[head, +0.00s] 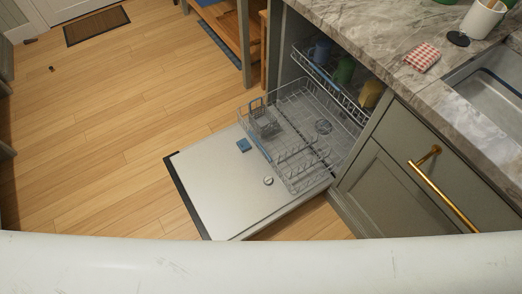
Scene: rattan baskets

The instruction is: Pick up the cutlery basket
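The cutlery basket (263,121) is a small grey basket with open compartments. It sits at the left end of the pulled-out lower rack (303,172) of the dishwasher, near the rack's blue-edged front side. The dishwasher door (225,190) is folded down flat, and the rack reaches out over it. Neither of my grippers shows in the head view. Whether the basket holds any cutlery is too small to tell.
The upper rack (330,85) holds several cups. A marble counter (370,30) with a sink (492,80) and a checkered cloth (422,57) is at the right. Cabinets with a gold handle (445,195) stand below. The wooden floor (110,150) at left is mostly clear.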

